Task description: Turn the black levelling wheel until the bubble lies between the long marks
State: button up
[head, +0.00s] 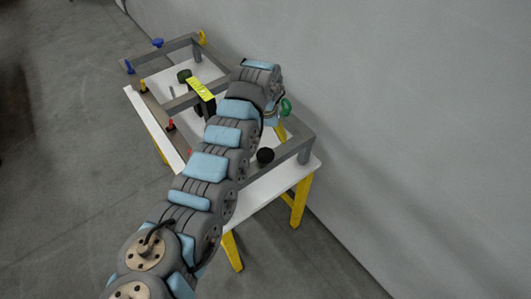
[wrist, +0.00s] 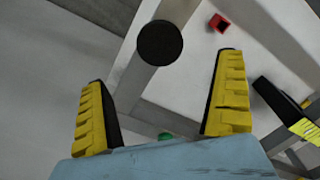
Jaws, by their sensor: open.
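A round black wheel (wrist: 160,43) shows in the wrist view on a grey frame bar, ahead of and between my spread fingers. A black wheel also sits on the near bar of the frame in the head view (head: 265,155); it looks like the same one. My gripper (wrist: 163,70) is open and empty, with its yellow fingertips apart from the wheel. A yellow level (head: 200,88) lies across the frame's middle bar in the head view. Its edge shows at the right of the wrist view (wrist: 303,128). The bubble and marks are too small to read.
The grey frame (head: 302,148) stands on a white table (head: 250,200) with yellow legs, close to a grey wall. A green part (head: 286,106) is near my wrist. A red part (wrist: 219,22) lies beyond the wheel. A dark green knob (head: 184,75) is farther back.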

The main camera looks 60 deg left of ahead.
aim_at(266, 154)
notch_tip(266, 154, down, 9)
jog(key=shift+f, duration=0.2)
dwell(0.3)
jog(key=c, duration=1.3)
